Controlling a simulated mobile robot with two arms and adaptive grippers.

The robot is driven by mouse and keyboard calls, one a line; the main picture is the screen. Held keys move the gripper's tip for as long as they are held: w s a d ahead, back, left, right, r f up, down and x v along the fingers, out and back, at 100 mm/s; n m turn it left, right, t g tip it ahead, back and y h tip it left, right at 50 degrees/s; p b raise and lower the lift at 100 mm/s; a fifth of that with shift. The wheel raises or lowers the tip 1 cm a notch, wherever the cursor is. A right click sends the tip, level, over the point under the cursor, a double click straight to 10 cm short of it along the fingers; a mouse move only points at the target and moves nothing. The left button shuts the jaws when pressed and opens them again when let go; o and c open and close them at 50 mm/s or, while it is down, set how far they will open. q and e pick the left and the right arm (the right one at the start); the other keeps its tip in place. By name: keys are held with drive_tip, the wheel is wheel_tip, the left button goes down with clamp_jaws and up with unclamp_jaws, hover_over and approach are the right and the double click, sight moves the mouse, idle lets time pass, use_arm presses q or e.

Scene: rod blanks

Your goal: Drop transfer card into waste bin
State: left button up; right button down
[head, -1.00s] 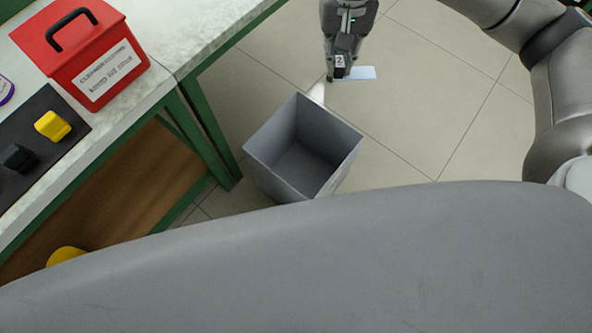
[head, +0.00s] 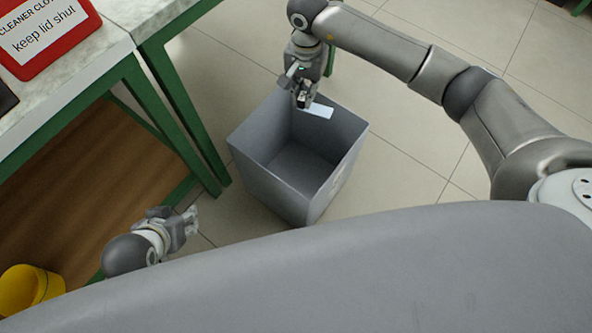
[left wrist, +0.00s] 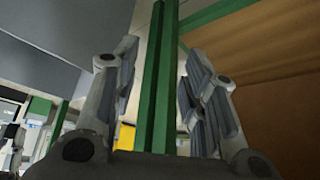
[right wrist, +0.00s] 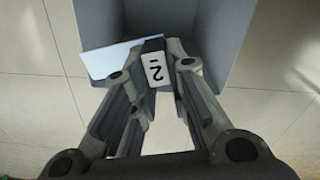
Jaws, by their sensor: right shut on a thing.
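The transfer card is a thin pale card (head: 319,110) joined at a dark piece with a white "2" label. My right gripper (head: 303,97) is shut on it and holds it over the far part of the grey waste bin's (head: 270,188) opening. The right wrist view shows the card (right wrist: 108,60) sticking out to the left of the fingertips (right wrist: 156,72), with the bin's wall (right wrist: 97,20) beyond. The bin stands upright on the floor, and its visible inside looks empty. My left gripper (head: 191,217) is open and empty, low to the left of the bin.
A workbench with green legs (head: 180,100) stands to the left of the bin. A red box (head: 45,35) labelled "keep lid shut" sits on it. A yellow container (head: 30,288) is at lower left. Tiled floor (head: 420,150) is clear right of the bin.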

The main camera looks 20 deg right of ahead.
drive_tip(key=shift+w+f, duration=0.1)
drive_tip(key=shift+f, duration=0.9)
wheel_tip(320, 180, down, 3)
drive_tip(key=shift+r+b, duration=0.1)
drive_tip(key=shift+b, duration=0.95)
use_arm(q)
drive_tip(key=w+d+r+t+h+b, duration=0.1)
drive_tip(key=w+d+r+t, duration=0.1)
drive_tip(key=w+r+t, duration=0.2)
drive_tip(key=w+d+r+t+h, duration=0.1)
drive_tip(key=w+d+r+t, duration=0.1)
drive_tip(key=w+r+t, duration=0.3)
drive_tip(key=shift+w+d+r+t+h+b, duration=0.35)
drive_tip(key=shift+w+r, duration=0.75)
drive_tip(key=shift+r, duration=1)
use_arm(e)
drive_tip(key=shift+f, duration=1.5)
drive_tip(key=c, duration=1.3)
unclamp_jaws()
drive_tip(key=shift+c, duration=0.2)
